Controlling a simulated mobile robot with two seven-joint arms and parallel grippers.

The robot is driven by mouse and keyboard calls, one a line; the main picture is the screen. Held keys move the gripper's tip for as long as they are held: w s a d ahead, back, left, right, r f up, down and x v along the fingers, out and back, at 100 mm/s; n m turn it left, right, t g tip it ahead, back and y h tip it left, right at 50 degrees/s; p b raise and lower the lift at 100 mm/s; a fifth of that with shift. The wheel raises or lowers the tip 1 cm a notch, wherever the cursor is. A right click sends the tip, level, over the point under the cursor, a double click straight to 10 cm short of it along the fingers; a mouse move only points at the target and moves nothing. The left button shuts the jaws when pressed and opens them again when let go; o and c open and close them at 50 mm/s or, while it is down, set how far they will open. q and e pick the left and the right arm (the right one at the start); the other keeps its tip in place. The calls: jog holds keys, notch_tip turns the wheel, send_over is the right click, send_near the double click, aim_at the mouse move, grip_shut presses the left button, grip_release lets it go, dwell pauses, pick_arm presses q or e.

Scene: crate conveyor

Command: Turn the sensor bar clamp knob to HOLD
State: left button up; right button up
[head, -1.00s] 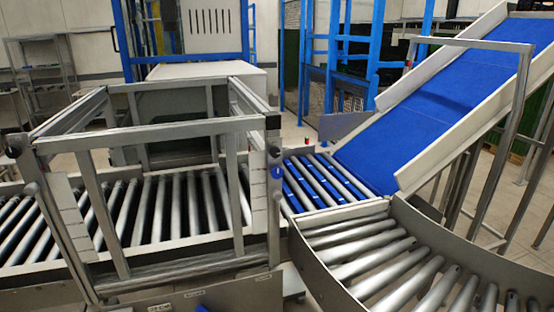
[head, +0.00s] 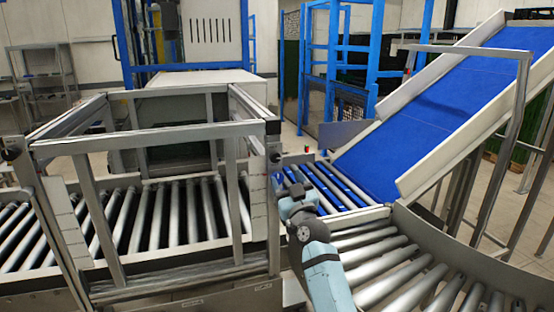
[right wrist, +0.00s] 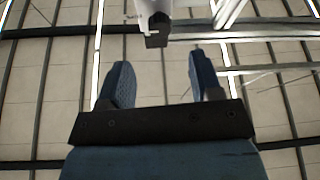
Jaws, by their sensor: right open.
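A metal frame (head: 150,131) stands over the roller conveyor, with a dark clamp part (head: 274,128) on its right front post (head: 273,215). The blue knob seen on that post earlier is not visible now; my right gripper and wrist are in front of that area. My right gripper (head: 283,182) is beside the post, and I cannot tell whether it touches anything. In the right wrist view its two blue fingers are apart (right wrist: 159,64), with nothing between them. A pale rounded part with a dark block (right wrist: 156,38) lies beyond the fingertips. My left gripper is not in view.
Straight rollers (head: 165,212) run under the frame. A curved roller section (head: 385,262) lies right of my right arm. A blue inclined belt (head: 425,115) rises at the right. A metal rail post (head: 508,150) stands in front of it.

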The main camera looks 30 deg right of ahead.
aim_at(276, 159)
jog(key=p+x, duration=0.1)
jog(key=x, duration=0.5)
jog(key=shift+w+r, duration=0.1)
jog(key=shift+w, duration=0.15)
jog(key=shift+w+d+r, duration=0.1)
jog(key=shift+w+r, duration=0.1)
jog(key=shift+w, duration=0.45)
jog(key=shift+c, duration=0.3)
jog(key=c, duration=0.9)
jog(key=shift+o, duration=0.2)
